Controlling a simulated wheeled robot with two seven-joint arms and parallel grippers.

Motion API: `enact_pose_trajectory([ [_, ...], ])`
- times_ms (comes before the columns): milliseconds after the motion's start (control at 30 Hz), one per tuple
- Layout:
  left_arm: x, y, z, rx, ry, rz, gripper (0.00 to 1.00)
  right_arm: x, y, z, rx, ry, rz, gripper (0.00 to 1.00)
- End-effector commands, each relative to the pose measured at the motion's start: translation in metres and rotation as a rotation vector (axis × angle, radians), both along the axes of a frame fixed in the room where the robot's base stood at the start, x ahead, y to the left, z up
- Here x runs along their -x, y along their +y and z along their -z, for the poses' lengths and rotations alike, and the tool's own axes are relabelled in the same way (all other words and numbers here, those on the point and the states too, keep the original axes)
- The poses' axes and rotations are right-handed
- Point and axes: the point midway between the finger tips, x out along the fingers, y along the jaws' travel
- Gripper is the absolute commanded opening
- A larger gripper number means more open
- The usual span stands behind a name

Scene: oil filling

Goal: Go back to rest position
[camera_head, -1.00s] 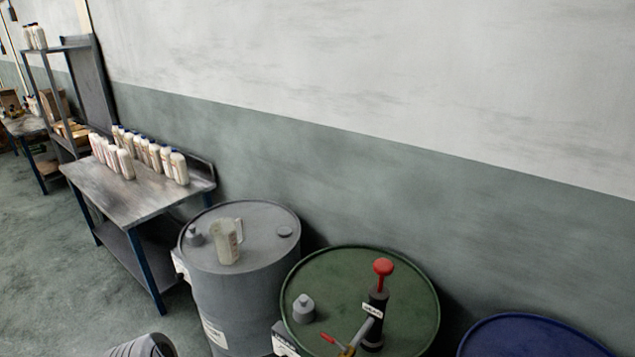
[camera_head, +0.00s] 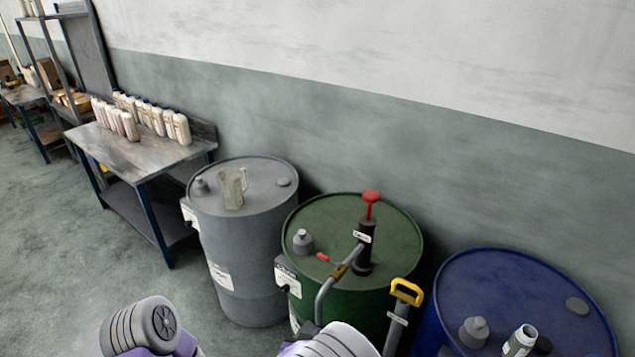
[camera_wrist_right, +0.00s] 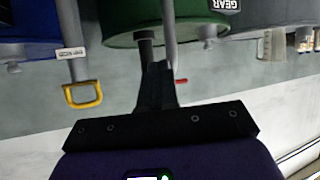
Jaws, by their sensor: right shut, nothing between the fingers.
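My right gripper (camera_wrist_right: 158,68) shows in the right wrist view as a dark shape with its fingers together, shut and empty. The drums appear upside down behind it, and it touches nothing that I can see. In the head view only grey ribbed links and purple parts of my arms show along the bottom edge. Neither gripper's fingers can be made out there. My left gripper is not in view.
Grey drum (camera_head: 240,265) with a clear jug (camera_head: 232,187), green drum (camera_head: 390,235) with a red-topped pump (camera_head: 365,245), and blue drum (camera_head: 470,275) stand along the wall. A yellow handle (camera_head: 407,292) rises between green and blue. A bench (camera_head: 135,160) holds several bottles. Floor at left is clear.

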Motion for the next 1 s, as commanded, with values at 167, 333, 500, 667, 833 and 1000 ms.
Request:
enact_pose_trajectory([
  [167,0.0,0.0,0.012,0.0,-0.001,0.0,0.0,0.007,-0.047,0.083,-0.079,0.23,-0.04,0.0],
  [333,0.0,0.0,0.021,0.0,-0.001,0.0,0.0,0.042,-0.08,0.152,-0.206,0.469,-0.085,0.0],
  [500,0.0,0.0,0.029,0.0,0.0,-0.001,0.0,0.097,-0.101,0.203,-0.366,0.7,-0.122,0.0],
  [667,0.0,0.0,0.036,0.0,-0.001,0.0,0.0,0.151,-0.109,0.228,-0.515,0.874,-0.159,0.0],
  [833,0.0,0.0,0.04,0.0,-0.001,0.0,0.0,0.186,-0.11,0.234,-0.614,0.976,-0.191,0.0],
  [1000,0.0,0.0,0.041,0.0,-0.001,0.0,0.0,0.197,-0.11,0.235,-0.644,1.005,-0.206,0.0],
])
